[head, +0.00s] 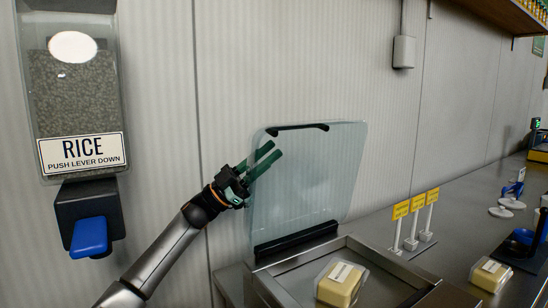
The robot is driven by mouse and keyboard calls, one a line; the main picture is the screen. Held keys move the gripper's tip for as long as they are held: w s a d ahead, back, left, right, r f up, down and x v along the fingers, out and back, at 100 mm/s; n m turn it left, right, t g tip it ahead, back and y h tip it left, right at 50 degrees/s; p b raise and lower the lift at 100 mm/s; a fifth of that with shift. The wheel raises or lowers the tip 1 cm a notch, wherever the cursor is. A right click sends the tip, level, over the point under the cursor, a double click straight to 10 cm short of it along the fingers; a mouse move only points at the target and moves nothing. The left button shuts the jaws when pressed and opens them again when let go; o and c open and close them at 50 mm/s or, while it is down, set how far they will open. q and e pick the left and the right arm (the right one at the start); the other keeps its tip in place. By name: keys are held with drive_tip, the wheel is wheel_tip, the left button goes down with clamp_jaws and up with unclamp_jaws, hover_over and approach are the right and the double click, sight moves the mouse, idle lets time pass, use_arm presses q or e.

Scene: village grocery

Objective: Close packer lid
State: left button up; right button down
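The packer lid (318,180) is a clear, bluish panel with a dark handle (297,127) along its top edge. It stands raised, nearly upright, on a dark hinge bar (297,240) at the back of the metal packer (285,287). A clear pack with yellow contents (340,284) sits in the packer. My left gripper (271,157) is at the lid's left edge, its green fingers parted and overlapping the lid in the picture. I cannot tell whether they touch it. Nothing shows held between them. My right gripper is out of view.
A rice dispenser (80,100) with a blue lever (90,237) hangs on the wall at left. Several yellow signs on white stands (413,224) stand right of the lid. Another yellow pack (491,274) lies on the steel counter (450,232) farther right.

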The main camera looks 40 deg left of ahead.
sight(246, 176)
use_arm(q)
drive_tip(key=b+v, duration=0.5)
drive_tip(key=v, duration=0.1)
drive_tip(key=shift+d+f, duration=0.15)
drive_tip(key=shift+f, duration=0.1)
drive_tip(key=shift+s+a+f+b, duration=0.2)
drive_tip(key=shift+s+a+b, duration=0.15)
drive_tip(key=shift+b, duration=0.3)
